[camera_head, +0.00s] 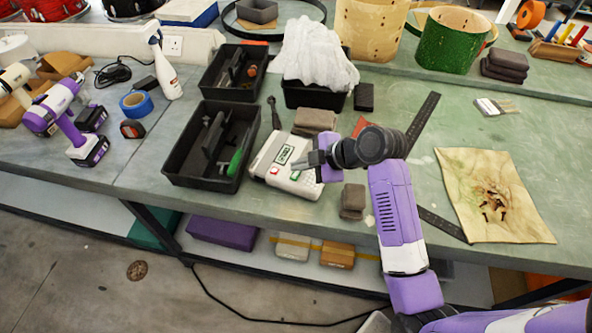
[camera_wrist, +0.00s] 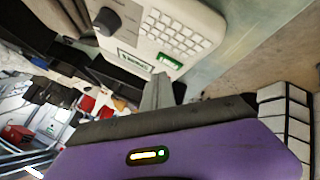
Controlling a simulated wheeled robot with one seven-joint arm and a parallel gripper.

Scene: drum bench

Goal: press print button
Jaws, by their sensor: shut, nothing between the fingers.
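My gripper (camera_head: 301,164) is shut and empty over the printer, reaching in from the right. In the wrist view my fingertips (camera_wrist: 159,82) point at the printer's edge close to the green button. I cannot tell whether they touch.
A black tray (camera_head: 172,165) with tools stands left of the printer. A brown folded cloth (camera_head: 314,121) lies behind it and a small brown block (camera_head: 352,200) to its right. A dark steel ruler (camera_head: 440,223) and a stained sheet (camera_head: 495,195) lie farther right.

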